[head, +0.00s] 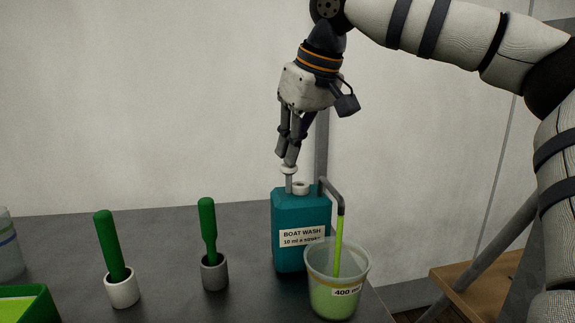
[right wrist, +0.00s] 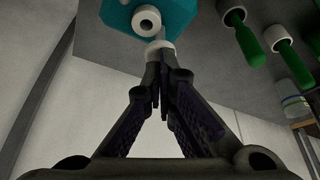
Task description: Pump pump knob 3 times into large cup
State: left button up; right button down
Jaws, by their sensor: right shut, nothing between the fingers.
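The teal bottle (head: 300,205), labelled boat wash, stands near the table's right end. Its white pump knob (head: 289,169) tops a thin grey stem. My right gripper (head: 287,157) is shut and empty, pointing down with its fingertips at the knob, seemingly touching it. In the right wrist view the closed fingertips (right wrist: 161,62) meet the white knob (right wrist: 161,46). A grey spout (head: 333,190) bends over the large cup (head: 320,262), a clear cup labelled 400 ml. A bright green stream (head: 338,240) runs from the spout into it, and green liquid is inside. My left gripper is out of view.
Two green-handled tools (head: 108,245) (head: 208,225) stand in small holders, one white (head: 122,291) and one grey (head: 214,273), left of the bottle. A green tray (head: 45,303) and a clear container (head: 8,250) are at the left edge. A wooden surface (head: 470,285) lies beyond the table's right edge.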

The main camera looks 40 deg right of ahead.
jog(key=shift+f, duration=0.2)
jog(key=shift+r, duration=2.55)
jog(key=shift+f, duration=2.55)
jog(key=shift+r, duration=2.55)
